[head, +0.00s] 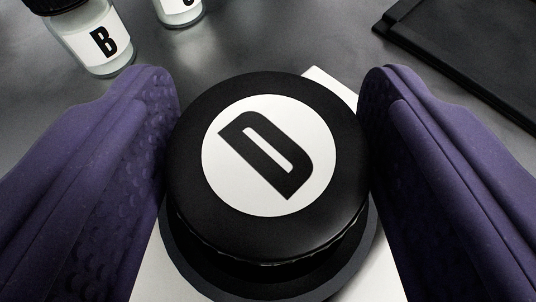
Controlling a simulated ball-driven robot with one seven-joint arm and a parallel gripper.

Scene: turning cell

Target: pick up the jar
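The jar with a black screw lid (185,140) marked "D" on a white disc is upright in the middle of the head view, seen from above. Its lid hides most of its body. My gripper (268,100) has two purple, dimpled fingers, one on each side of the lid. Both inner faces come right up to the lid's edges in the picture. I cannot tell whether they press on it or stand just clear.
A dark round base (366,245) shows under the jar, on a white surface (384,275). A jar marked "B" (92,43) and another labelled jar (180,10) stand at the upper left. A black tray-like panel (465,60) lies at the upper right. The grey table between them is clear.

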